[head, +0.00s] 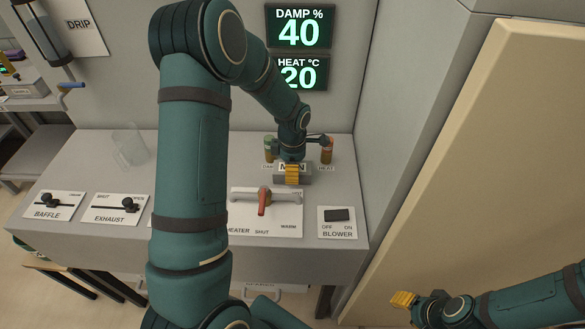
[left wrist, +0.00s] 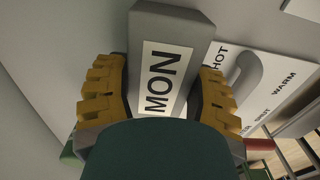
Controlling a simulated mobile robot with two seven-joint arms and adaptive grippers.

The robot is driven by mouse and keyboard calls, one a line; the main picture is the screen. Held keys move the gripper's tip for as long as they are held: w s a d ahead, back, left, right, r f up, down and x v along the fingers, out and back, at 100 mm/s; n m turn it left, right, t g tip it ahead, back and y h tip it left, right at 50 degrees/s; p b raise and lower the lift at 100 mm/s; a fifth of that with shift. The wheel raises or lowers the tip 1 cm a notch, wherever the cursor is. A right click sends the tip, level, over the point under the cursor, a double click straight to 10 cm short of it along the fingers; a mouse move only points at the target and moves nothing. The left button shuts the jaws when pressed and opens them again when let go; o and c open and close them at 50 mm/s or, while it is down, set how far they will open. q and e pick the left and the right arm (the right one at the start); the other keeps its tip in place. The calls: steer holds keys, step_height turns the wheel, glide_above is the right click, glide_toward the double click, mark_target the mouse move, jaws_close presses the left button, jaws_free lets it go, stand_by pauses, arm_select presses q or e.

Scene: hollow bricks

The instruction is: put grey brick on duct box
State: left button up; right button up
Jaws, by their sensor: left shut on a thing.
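A grey brick (head: 307,180) with a white label is at the back of the grey console, in front of the wall displays. In the left wrist view the brick (left wrist: 172,22) fills the space between the yellow fingers, and its label reads MON. My left gripper (head: 292,173) reaches down from above and is shut on the brick. I cannot tell whether the brick touches the surface below. My right gripper (head: 404,299) is low at the right, away from the console; its jaw state is unclear. No part is clearly marked as the duct box.
The grey console (head: 90,165) carries a clear glass (head: 130,146), baffle (head: 52,204) and exhaust (head: 115,208) sliders, a red-handled heater lever (head: 264,203) and a blower switch (head: 337,214). Green (head: 269,149) and orange (head: 327,150) cylinders flank the brick. A cream panel (head: 490,150) stands right.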

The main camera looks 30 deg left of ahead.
arm_select(q)
steer(key=o, duration=1.3)
steer(key=shift+f, duration=0.1)
steer(key=shift+r, duration=0.55)
step_height(320, 180, up, 11)
steer(key=p, duration=0.1)
steer(key=shift+r+p, duration=0.15)
steer(key=shift+p, duration=0.2)
